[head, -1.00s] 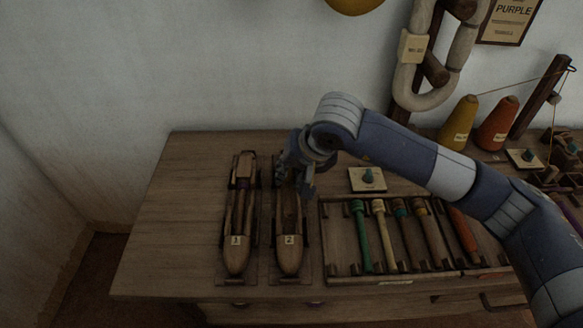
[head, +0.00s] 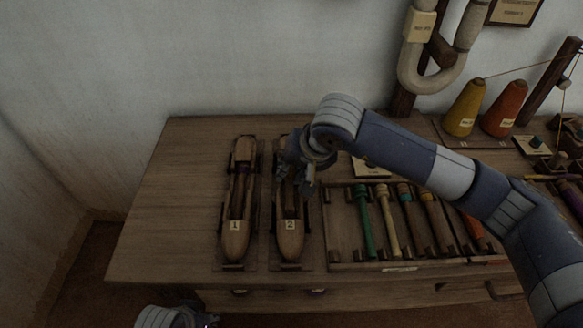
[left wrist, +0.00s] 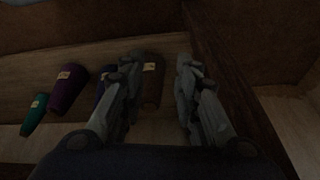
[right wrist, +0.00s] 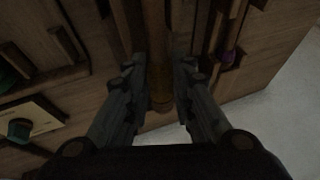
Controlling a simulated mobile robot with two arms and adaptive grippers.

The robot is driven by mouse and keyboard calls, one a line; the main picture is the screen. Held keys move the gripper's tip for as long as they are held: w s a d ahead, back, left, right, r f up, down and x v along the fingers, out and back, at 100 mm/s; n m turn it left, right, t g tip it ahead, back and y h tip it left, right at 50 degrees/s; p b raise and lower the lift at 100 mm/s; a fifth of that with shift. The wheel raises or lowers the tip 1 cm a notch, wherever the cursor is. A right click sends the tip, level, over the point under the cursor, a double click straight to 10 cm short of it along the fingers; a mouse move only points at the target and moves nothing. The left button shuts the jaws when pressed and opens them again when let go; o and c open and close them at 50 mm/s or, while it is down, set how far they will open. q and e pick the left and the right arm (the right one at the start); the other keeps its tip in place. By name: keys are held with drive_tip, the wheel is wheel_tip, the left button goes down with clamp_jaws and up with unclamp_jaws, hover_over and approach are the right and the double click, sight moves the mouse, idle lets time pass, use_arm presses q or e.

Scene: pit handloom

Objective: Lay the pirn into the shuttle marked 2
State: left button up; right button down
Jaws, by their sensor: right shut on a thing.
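The shuttle marked 2 (head: 290,240) lies on the table in the head view, its numbered end towards me. My right gripper (head: 297,182) is over its far half and hides part of it. In the right wrist view my right gripper (right wrist: 158,88) is shut on a brownish pirn (right wrist: 160,70), which runs lengthwise between the fingers. I cannot tell whether the pirn touches the shuttle. The left gripper (left wrist: 157,85) is open and empty in the left wrist view, facing a shelf with cones.
The shuttle marked 1 (head: 235,240) lies just left, with a purple-wound pirn. A wooden rack (head: 400,267) of several coloured pirns stands close on the right. Yellow (head: 464,108) and orange (head: 505,108) cones stand at the back right. The table's left end is bare.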

use_arm(q)
drive_tip(key=shift+b+v, duration=0.55)
drive_tip(key=shift+v, duration=1.85)
use_arm(e)
drive_tip(key=shift+f, duration=0.65)
use_arm(q)
drive_tip(key=shift+w+a, duration=0.1)
drive_tip(key=shift+a, duration=0.05)
use_arm(e)
drive_tip(key=c, duration=1.3)
unclamp_jaws()
drive_tip(key=shift+f, duration=0.1)
use_arm(q)
drive_tip(key=shift+r, duration=0.1)
use_arm(e)
drive_tip(key=shift+r, duration=0.4)
drive_tip(key=shift+r+p, duration=0.45)
drive_tip(key=shift+r, duration=0.15)
wheel_tip(320, 180, up, 2)
drive_tip(key=shift+r+p, duration=0.1)
drive_tip(key=shift+p, duration=0.35)
use_arm(q)
wheel_tip(320, 180, down, 12)
drive_tip(key=p, duration=0.1)
drive_tip(key=shift+w+p, duration=0.25)
drive_tip(key=shift+p, duration=0.1)
use_arm(e)
drive_tip(key=shift+r, duration=2)
